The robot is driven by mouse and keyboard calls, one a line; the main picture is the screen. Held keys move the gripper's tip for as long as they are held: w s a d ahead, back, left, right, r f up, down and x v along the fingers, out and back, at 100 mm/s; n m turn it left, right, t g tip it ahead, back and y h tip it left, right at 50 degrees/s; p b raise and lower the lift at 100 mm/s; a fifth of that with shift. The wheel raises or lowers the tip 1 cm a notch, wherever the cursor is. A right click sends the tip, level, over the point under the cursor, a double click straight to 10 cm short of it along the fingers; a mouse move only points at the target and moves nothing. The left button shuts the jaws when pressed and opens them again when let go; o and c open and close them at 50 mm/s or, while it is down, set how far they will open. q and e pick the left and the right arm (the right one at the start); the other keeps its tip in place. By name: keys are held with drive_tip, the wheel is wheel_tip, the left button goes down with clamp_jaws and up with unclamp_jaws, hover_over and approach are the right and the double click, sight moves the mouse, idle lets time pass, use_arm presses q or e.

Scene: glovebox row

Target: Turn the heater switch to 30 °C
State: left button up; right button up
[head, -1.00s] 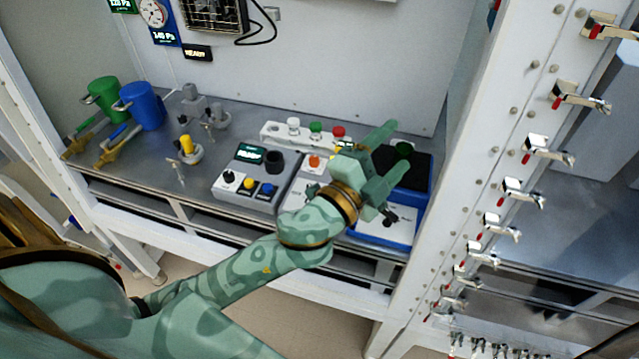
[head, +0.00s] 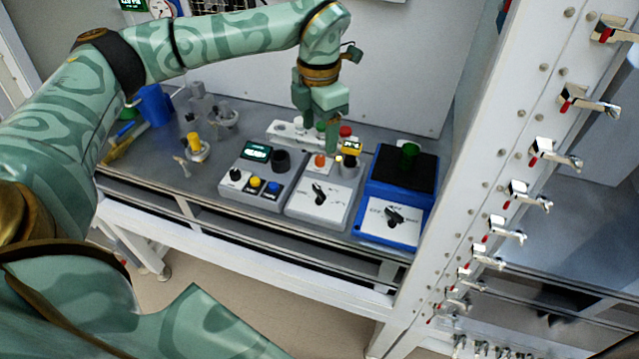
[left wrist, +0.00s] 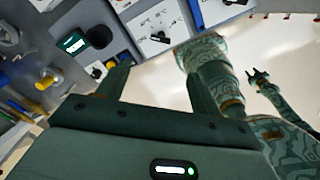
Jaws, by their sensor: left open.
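A blue unit (head: 367,200) with a black top plate stands at the right of the bench. Its white front panel carries a black rotary switch (head: 397,217); the labels are too small to read. A grey unit to its left has a similar black switch (head: 319,194), also in the left wrist view (left wrist: 160,36). I cannot tell for certain which is the heater switch. My left gripper (head: 318,128) points down, open and empty, above the back of the grey unit, apart from both switches. A small forked arm end, perhaps my right gripper (left wrist: 259,79), shows in the left wrist view.
A green-capped item (head: 409,152) stands on the blue unit's plate. A grey button box (head: 258,175) is on the left. A white rack (head: 285,131) with coloured caps stands behind. A white frame post (head: 465,150) with clamps bounds the right side.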

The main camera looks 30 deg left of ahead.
sight(320, 189)
use_arm(q)
wheel_tip(320, 189, down, 16)
drive_tip(key=shift+d+f+b, duration=0.1)
drive_tip(key=shift+b, duration=1)
drive_tip(key=c, duration=1)
drive_tip(key=m+p, duration=0.4)
drive_tip(key=shift+r, duration=0.4)
drive_tip(key=shift+f+m+p, duration=0.15)
drive_tip(key=shift+m+p, duration=0.15)
drive_tip(key=shift+m, duration=0.1)
drive_tip(key=shift+f, duration=0.15)
